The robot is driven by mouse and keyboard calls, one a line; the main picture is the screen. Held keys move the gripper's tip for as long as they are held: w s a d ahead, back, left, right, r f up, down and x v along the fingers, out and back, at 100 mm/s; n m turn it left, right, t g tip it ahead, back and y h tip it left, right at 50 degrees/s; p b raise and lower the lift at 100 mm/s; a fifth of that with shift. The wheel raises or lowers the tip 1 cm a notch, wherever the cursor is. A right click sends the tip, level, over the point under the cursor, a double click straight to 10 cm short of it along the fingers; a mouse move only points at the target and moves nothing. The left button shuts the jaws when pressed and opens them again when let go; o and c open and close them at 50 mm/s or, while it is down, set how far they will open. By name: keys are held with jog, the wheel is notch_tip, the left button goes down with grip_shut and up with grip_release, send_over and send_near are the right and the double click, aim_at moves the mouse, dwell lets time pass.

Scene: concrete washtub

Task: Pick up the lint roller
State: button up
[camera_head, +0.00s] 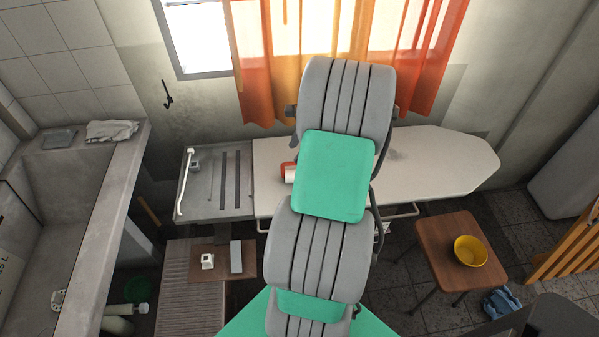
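A small white and red object (289,172), which looks like the lint roller, lies on the left part of the pale ironing board (440,165). Its right side is hidden behind my grey and green arm, so its full shape cannot be told. My arm rises through the middle of the view and covers the centre of the board. My gripper does not show, so its distance from the roller and whether it is open or shut cannot be seen.
A grey metal rest (207,203) adjoins the board's left end. A low brown board (222,267) holds small white and grey items. A wooden stool (440,232) with a yellow bowl (470,251) stands right. The concrete washtub (97,215) is left, orange curtains (430,60) behind.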

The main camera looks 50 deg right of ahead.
jog(key=s+d+f+m, duration=0.2)
jog(key=s+d+m, duration=0.1)
jog(key=d, duration=0.1)
jog(key=shift+t, duration=0.3)
jog(key=p+x, duration=0.1)
jog(key=x, duration=0.7)
jog(key=shift+w+a, duration=0.15)
jog(key=shift+a, duration=0.05)
jog(key=shift+r, duration=0.1)
grip_shut()
dwell(0.4)
